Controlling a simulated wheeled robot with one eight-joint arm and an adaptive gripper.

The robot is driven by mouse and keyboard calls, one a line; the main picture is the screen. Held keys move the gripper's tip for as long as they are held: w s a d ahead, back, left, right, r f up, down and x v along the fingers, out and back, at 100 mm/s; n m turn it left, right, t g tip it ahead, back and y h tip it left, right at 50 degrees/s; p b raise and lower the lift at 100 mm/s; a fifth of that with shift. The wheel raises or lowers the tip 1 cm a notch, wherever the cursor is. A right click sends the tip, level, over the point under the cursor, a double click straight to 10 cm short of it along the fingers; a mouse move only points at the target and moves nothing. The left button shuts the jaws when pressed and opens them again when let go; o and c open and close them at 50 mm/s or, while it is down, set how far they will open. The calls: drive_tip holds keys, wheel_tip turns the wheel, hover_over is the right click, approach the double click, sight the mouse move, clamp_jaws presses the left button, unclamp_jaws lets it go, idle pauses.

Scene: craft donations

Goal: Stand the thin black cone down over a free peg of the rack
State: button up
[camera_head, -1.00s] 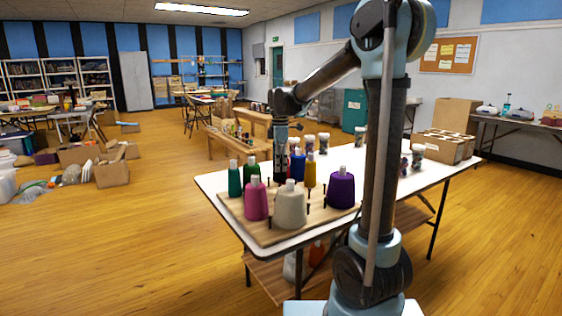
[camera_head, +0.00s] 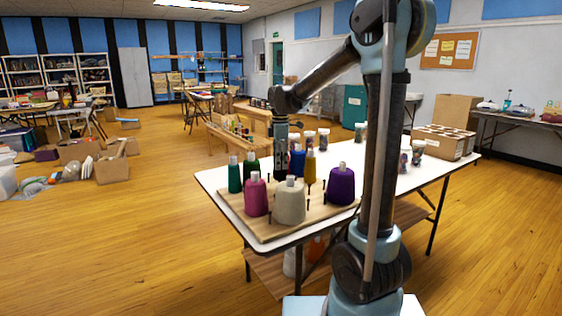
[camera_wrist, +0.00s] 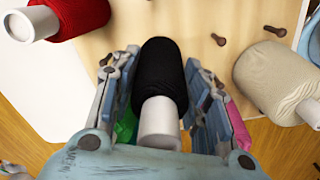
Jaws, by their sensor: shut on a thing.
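The thin black cone (camera_wrist: 160,68) has a white tip that points back toward the wrist camera. My gripper (camera_wrist: 158,82) is shut around it, one finger on each side. In the head view my gripper (camera_head: 280,152) points down over the back part of the rack, and the black cone (camera_head: 280,172) hangs dark below it. The rack (camera_head: 235,209) is a wooden board with short dark pegs. Bare pegs show in the wrist view, one right of the cone (camera_wrist: 218,39) and one farther right (camera_wrist: 275,31). I cannot tell whether the cone touches the board or a peg.
Other cones stand on the rack: pink (camera_head: 256,196), beige (camera_head: 290,203), purple (camera_head: 341,186), teal (camera_head: 234,176), mustard (camera_head: 310,170) and blue (camera_head: 298,162). A red cone (camera_wrist: 75,15) is close in the wrist view. Jars (camera_head: 324,139) and a divided box (camera_head: 440,141) stand farther along the white table.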

sight(280, 172)
drive_tip(key=shift+f, duration=2.45)
drive_tip(key=shift+f, duration=0.2)
drive_tip(key=o, duration=1.1)
drive_tip(key=shift+o, duration=0.2)
